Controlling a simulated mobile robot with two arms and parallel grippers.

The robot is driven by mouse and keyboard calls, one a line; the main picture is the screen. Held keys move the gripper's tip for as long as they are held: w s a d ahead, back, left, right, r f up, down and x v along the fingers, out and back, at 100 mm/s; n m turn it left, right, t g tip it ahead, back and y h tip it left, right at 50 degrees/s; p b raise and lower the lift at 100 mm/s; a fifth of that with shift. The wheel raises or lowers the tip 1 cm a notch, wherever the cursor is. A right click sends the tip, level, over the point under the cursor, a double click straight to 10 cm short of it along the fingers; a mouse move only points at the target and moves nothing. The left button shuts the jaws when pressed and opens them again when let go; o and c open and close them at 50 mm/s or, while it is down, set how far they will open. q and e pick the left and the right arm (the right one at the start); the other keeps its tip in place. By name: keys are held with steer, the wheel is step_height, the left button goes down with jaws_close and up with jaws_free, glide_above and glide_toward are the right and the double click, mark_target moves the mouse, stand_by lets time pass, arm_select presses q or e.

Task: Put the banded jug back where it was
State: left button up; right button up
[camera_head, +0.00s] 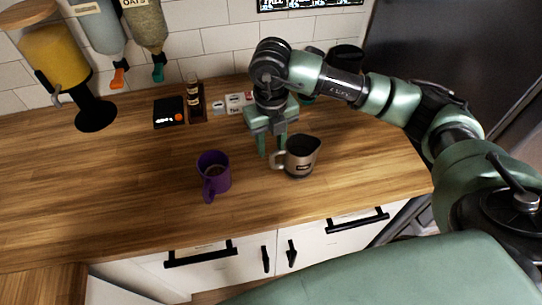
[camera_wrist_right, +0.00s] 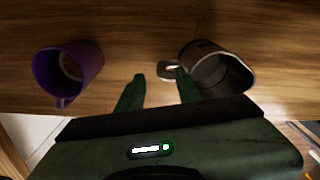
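The jug (camera_head: 302,160) is a grey metal pitcher with a small dark label, standing upright on the wooden counter. Its handle points left. My right gripper (camera_head: 272,150) points down just beside the handle, its two fingers apart with nothing held between them. In the right wrist view, the jug (camera_wrist_right: 222,70) stands at the right. Its handle reaches to the tip of the right finger, and I cannot tell if they touch. The open fingers (camera_wrist_right: 160,88) show in the middle. My left gripper is not in view.
A purple mug (camera_head: 213,172) with brown contents stands left of the jug; it also shows in the wrist view (camera_wrist_right: 66,72). A black scale (camera_head: 169,112), a small bottle (camera_head: 193,92) and small boxes (camera_head: 236,103) stand along the wall. The counter's left (camera_head: 90,180) is clear.

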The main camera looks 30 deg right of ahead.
step_height(320, 180, up, 7)
steer(key=shift+f+b, duration=0.1)
steer(key=shift+b, duration=0.75)
steer(key=shift+s, duration=0.1)
